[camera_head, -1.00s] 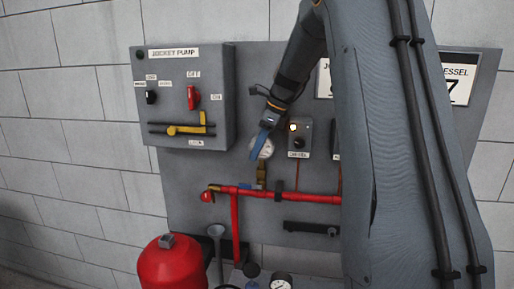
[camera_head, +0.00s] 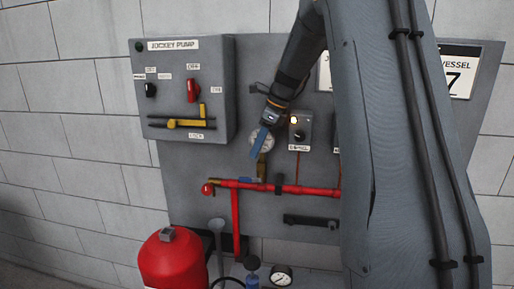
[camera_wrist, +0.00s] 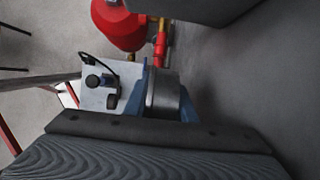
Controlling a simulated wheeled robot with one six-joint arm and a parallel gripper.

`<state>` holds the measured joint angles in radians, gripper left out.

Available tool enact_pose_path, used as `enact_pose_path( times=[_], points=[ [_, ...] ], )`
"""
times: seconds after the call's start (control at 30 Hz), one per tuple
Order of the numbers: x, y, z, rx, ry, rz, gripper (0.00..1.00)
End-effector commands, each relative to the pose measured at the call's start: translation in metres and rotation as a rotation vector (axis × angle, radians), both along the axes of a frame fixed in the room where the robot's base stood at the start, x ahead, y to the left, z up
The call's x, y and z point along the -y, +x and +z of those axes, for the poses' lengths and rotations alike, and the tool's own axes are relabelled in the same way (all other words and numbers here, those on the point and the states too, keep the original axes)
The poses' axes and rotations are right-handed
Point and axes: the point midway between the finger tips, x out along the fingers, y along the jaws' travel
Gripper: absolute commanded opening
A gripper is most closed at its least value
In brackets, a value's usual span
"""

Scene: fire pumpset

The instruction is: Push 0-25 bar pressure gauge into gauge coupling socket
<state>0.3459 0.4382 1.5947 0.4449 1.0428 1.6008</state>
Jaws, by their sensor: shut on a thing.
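A pressure gauge with a white face (camera_head: 256,139) is held upright in front of the grey panel. My gripper (camera_head: 262,141), with blue fingers, is shut on it. In the wrist view the gauge's grey round body (camera_wrist: 162,96) sits between the two blue fingers (camera_wrist: 167,97). A brass coupling (camera_head: 261,168) rises from the red pipe just below the gauge. The gauge stem is too small and partly covered to tell whether it is seated in the socket. The number range on the dial is not readable.
The jockey pump box (camera_head: 186,90) with a red switch is left of the gauge, and a small control box (camera_head: 300,129) is close on its right. The red pipe (camera_head: 300,190) runs below. A red vessel (camera_head: 172,262) and another gauge (camera_head: 282,276) are lower down.

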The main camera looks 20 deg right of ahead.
Motion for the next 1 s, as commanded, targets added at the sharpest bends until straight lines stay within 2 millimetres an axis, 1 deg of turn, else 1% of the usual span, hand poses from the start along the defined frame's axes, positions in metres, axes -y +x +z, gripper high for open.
enact_pose_path(
  times=[0.03,0.17,0.5,1.0],
  points=[
    [0.000,-0.005,-0.012,-0.022,0.004,0.002,0.00],
    [-0.001,-0.005,-0.007,-0.018,0.011,0.001,0.00],
    [-0.002,-0.002,0.011,0.003,0.032,0.001,0.00],
    [-0.003,-0.001,0.015,0.009,0.031,0.001,0.00]
  ],
)
